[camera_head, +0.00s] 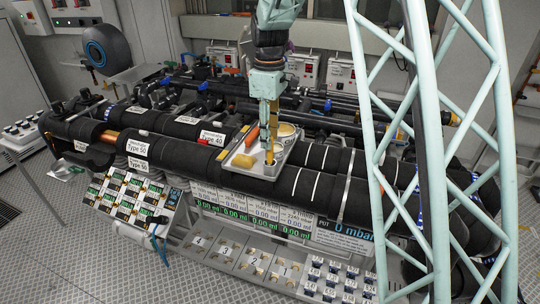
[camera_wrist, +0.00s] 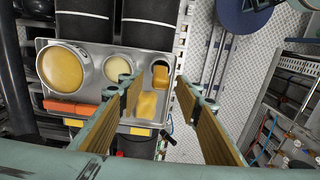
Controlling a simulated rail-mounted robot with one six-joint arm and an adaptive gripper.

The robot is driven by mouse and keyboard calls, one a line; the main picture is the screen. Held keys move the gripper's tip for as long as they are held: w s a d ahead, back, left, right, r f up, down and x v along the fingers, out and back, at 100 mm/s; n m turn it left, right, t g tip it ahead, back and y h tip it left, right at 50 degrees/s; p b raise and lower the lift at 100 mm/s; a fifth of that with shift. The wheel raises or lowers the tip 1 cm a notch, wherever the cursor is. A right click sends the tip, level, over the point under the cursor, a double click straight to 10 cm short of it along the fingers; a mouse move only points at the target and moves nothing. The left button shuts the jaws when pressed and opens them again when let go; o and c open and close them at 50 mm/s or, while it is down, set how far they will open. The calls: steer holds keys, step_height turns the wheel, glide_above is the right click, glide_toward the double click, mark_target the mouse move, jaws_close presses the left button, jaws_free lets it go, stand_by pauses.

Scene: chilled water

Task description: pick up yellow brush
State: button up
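A metal tray (camera_head: 228,163) lies on the black pipes and also shows in the wrist view (camera_wrist: 85,45). An amber-yellow piece, apparently the yellow brush (camera_wrist: 160,75), sits in a small dark-rimmed holder at the tray's right side in the wrist view. Its bristles cannot be made out. A soft yellow block (camera_wrist: 146,105), perhaps a sponge, lies beside it and shows in the head view (camera_head: 243,160). My gripper (camera_wrist: 157,88) is open and empty, its fingers spread on either side of the amber piece. In the head view my gripper (camera_head: 268,143) points down over the tray.
A large bowl (camera_wrist: 63,67) and a small cup (camera_wrist: 118,66), both yellow inside, share the tray. An orange-red bar (camera_wrist: 75,108) lies at its edge and shows in the head view (camera_head: 252,136).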

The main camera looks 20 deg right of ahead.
mark_target(270, 155)
steer(key=shift+f, duration=1.4)
steer(key=shift+s+d+f, duration=0.1)
steer(key=shift+f, duration=2.5)
steer(key=shift+c, duration=0.5)
steer(key=c, duration=0.8)
